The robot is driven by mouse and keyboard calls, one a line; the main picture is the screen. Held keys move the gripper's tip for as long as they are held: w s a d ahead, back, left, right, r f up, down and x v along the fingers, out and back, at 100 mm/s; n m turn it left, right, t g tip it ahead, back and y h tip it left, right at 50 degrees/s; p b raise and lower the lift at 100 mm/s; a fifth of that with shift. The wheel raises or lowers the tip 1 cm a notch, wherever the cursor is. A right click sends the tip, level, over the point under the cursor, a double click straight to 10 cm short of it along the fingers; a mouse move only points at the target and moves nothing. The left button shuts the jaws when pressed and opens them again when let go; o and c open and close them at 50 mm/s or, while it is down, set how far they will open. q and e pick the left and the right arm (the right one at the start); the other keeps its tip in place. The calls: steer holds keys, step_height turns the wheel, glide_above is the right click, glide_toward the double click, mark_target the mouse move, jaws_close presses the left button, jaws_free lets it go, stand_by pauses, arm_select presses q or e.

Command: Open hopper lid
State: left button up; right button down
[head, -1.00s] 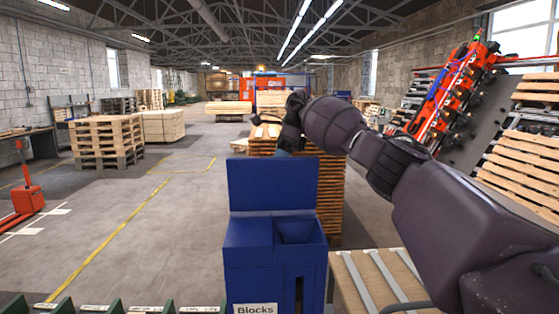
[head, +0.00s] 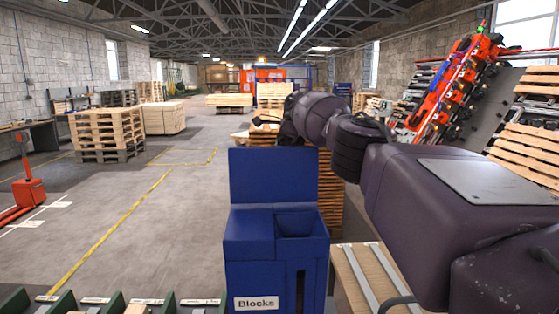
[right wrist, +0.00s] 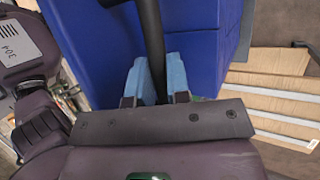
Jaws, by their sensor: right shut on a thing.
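The blue hopper (head: 250,262) with a "Blocks" label stands in the lower middle of the head view. Its blue lid (head: 273,176) stands upright at the back, and the opening in the hopper's top shows. My right arm reaches over from the right, and its hand ends behind the lid's top edge, where the fingers are hidden. In the right wrist view my right gripper (right wrist: 156,80) has its light blue fingers shut on a black bar (right wrist: 151,35). Blue panels (right wrist: 200,50) lie just beyond it. My left gripper is not in view.
A wooden surface with metal strips (head: 362,280) stands right of the hopper. A stack of wooden slats (head: 331,195) is behind it. Green dividers with labels (head: 150,303) run along the lower left edge.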

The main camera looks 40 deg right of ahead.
steer(key=shift+d+r, duration=0.1)
steer(key=shift+r, duration=0.5)
steer(key=c, duration=1.1)
jaws_free()
steer(key=shift+f, duration=0.15)
steer(key=shift+f, duration=0.2)
steer(key=shift+s+a+f, duration=0.15)
steer(key=shift+a+f, duration=0.1)
steer(key=shift+a, duration=0.05)
